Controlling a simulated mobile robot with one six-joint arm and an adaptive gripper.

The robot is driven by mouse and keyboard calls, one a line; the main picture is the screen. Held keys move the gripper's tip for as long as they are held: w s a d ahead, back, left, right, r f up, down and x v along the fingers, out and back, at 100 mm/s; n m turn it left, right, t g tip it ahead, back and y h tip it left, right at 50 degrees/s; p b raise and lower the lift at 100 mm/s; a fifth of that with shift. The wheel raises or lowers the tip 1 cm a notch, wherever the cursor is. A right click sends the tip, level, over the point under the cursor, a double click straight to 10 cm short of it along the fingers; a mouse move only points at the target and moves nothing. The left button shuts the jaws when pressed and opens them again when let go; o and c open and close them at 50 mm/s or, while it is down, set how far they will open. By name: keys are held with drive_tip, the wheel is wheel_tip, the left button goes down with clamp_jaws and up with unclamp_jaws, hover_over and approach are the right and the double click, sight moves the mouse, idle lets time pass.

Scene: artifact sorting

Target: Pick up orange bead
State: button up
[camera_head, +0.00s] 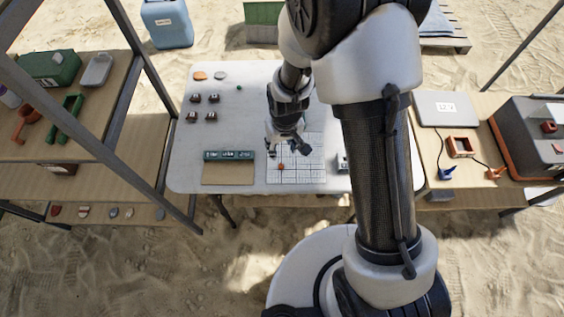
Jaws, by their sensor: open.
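A small orange-red bead (281,167) lies on the white gridded sheet (310,172) near the front of the white table. My gripper (287,150) is open and points down just above and behind the bead, over the sheet. The bead is outside the fingers, as far as I can tell from this one view. The fingers are small and partly dark here, so their exact gap to the bead is unclear.
Several dark small blocks (212,98), an orange disc (200,75) and a grey disc (220,75) lie farther back. My arm hides the table's right part. Shelves (60,110) stand left.

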drive_tip(key=b, duration=0.2)
hover_over(281, 165)
wheel_tip(281, 165, down, 8)
drive_tip(key=shift+r, duration=0.25)
wheel_tip(281, 165, down, 5)
drive_tip(key=shift+s+d+f+b, duration=0.1)
drive_tip(key=shift+s+f+b, duration=0.05)
drive_tip(key=shift+b, duration=1.05)
drive_tip(key=c, duration=0.8)
drive_tip(key=shift+c, duration=0.3)
drive_tip(key=shift+r, duration=0.2)
